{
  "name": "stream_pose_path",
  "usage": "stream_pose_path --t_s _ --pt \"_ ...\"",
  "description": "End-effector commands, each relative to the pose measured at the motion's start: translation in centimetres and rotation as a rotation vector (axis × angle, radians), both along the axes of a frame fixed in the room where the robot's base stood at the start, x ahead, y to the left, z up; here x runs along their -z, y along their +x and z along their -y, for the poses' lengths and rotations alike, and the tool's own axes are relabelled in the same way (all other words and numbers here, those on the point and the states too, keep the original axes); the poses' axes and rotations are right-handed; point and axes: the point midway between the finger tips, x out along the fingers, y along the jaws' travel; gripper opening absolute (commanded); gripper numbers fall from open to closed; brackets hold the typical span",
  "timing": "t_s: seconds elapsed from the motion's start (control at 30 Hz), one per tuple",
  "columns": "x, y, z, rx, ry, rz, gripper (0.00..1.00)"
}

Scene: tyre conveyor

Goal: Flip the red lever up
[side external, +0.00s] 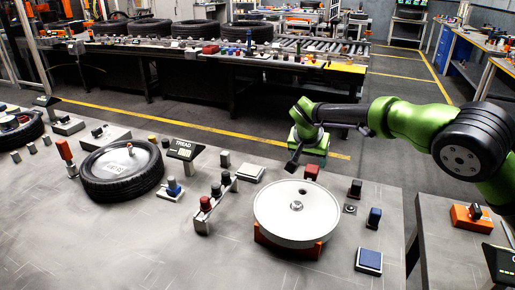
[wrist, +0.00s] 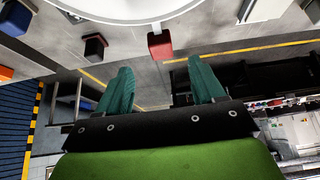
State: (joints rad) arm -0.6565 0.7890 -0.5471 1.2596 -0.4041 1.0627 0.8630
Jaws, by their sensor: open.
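A small red block-like part (side external: 312,172), which may be the red lever, stands just behind the white round disc (side external: 296,212). In the wrist view a red block (wrist: 160,45) hangs at the upper middle, beside the disc's rim (wrist: 125,15). I cannot tell whether it is tilted up or down. My gripper (side external: 293,166) is above the bench, left of and behind the red part in the side view. In the wrist view its two teal fingers (wrist: 160,70) are spread apart, with nothing between them. The red part lies beyond the fingertips, apart from them.
The disc sits on an orange base (side external: 290,246). The front of the bench is clear.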

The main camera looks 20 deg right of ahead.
Motion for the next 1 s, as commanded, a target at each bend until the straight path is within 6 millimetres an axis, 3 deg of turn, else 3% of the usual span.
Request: stream_pose_path --t_s 0.2,0.4,0.9,1.0 --pt "-4.0 -1.7 -1.7 -0.002 0.001 0.003 0.68" --pt "-5.7 -2.4 -2.4 0.000 -0.001 0.001 0.68" --pt "-5.9 -2.4 -2.5 -0.050 -0.017 -0.016 0.68" --pt "-3.8 -3.9 -2.5 -0.138 -0.017 -0.098 0.68"
